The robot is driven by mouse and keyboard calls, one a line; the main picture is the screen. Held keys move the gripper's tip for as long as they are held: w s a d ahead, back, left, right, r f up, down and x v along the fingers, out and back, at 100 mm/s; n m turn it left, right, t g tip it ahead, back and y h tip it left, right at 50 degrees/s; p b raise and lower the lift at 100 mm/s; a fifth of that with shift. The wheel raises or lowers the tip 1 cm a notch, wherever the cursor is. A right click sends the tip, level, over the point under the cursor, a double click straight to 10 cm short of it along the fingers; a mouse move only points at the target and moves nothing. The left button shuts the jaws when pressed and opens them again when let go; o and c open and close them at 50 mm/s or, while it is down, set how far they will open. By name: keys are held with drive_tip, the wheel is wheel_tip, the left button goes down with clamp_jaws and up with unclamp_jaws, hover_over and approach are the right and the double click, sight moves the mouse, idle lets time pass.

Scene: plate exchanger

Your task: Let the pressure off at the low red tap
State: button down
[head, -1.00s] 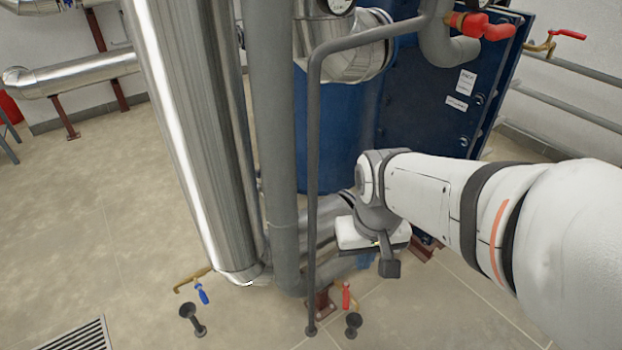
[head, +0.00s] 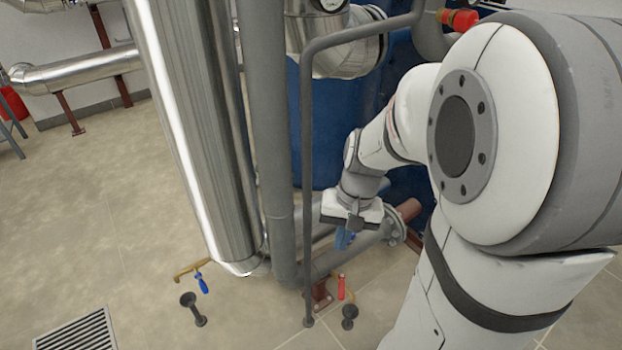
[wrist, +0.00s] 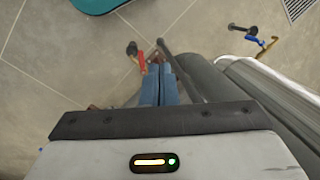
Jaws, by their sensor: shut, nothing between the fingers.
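The low red tap (head: 341,287) has an upright red handle near the floor, at the foot of the grey pipes. It also shows in the wrist view (wrist: 141,60), just left of my fingertips. My gripper (head: 344,244) is above it, pointing down, its blue fingers shut and empty. In the wrist view my gripper (wrist: 160,68) appears close beside the red handle, but the head view shows a height gap. A dark funnel (head: 349,312) stands below the tap. The tap's valve body is too small to make out.
A thin grey upright pipe (head: 308,180) stands just left of my gripper. A second low tap with a blue handle (head: 202,284) and another funnel (head: 192,306) are further left. A higher red valve (head: 458,19) is at top right. Floor at left is clear around a grate (head: 80,330).

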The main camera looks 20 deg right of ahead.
drive_tip(key=w+d+f+m+y+p, duration=0.1)
drive_tip(key=w+d+f+m+y, duration=0.15)
drive_tip(key=d+f+m, duration=0.45)
drive_tip(key=w+d+f+m+y, duration=0.25)
drive_tip(key=w+d+f, duration=0.2)
drive_tip(key=f, duration=0.35)
drive_tip(key=s+d+f+m+t+y+p, duration=0.15)
drive_tip(key=d+f+m, duration=0.25)
drive_tip(key=f, duration=0.4)
drive_tip(key=s+d+f+m+t, duration=0.25)
drive_tip(key=d+f+m, duration=0.2)
drive_tip(key=f, duration=0.35)
drive_tip(key=b, duration=0.4)
approach(342, 286)
drive_tip(key=a+f, duration=0.3)
drive_tip(key=f, duration=0.2)
drive_tip(key=shift+s+a+f, duration=0.25)
drive_tip(key=shift+f, duration=0.15)
